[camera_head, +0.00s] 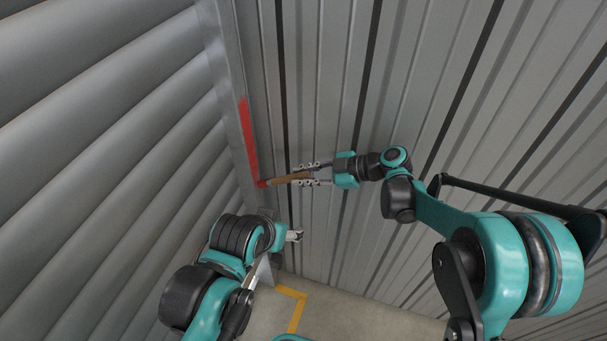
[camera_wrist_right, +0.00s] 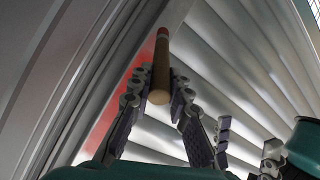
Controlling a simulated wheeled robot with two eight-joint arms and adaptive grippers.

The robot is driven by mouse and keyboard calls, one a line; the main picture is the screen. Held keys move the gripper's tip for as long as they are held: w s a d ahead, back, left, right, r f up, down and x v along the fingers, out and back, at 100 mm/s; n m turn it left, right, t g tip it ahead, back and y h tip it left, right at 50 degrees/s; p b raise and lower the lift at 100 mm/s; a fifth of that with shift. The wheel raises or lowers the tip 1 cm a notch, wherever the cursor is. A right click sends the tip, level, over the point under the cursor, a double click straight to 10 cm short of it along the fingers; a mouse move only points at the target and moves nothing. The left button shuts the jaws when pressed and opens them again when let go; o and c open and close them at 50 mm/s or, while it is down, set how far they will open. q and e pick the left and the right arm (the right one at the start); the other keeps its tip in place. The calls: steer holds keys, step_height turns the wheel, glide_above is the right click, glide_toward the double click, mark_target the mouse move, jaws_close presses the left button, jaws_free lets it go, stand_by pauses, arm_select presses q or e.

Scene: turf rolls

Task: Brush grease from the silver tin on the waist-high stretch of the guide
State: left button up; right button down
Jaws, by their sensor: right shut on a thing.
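The guide (camera_head: 228,62) is a grey metal upright in the corner where the slatted shutter meets the ribbed wall. A red streak of grease (camera_head: 247,135) runs along it and also shows in the right wrist view (camera_wrist_right: 108,100). My right gripper (camera_head: 308,174) is shut on a brush (camera_head: 285,179) with a tan handle. The brush's red tip is at the guide, at the near end of the streak; it seems to touch. In the right wrist view the handle (camera_wrist_right: 160,80) sits between the fingers. My left gripper (camera_head: 295,236) is partly hidden, its fingers unclear. The silver tin is not seen.
The slatted shutter (camera_head: 110,130) fills the left side and the ribbed wall (camera_head: 420,70) the right. Below is a concrete floor (camera_head: 345,322) with a yellow line (camera_head: 296,310). My left arm is close to the shutter, below the brush.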

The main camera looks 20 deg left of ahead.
steer(key=shift+r+p, duration=2.25)
steer(key=shift+r, duration=0.85)
steer(key=shift+f+b, duration=2.4)
steer(key=shift+f, duration=0.7)
steer(key=shift+r+p, duration=2.25)
steer(key=shift+r, duration=0.85)
steer(key=shift+f+b, duration=2.35)
steer(key=shift+f, duration=0.8)
steer(key=shift+r+p, duration=2.25)
steer(key=shift+r, duration=0.9)
steer(key=shift+f, duration=0.15)
steer(key=shift+f+b, duration=2.35)
steer(key=shift+f, duration=0.65)
steer(key=shift+r, duration=0.1)
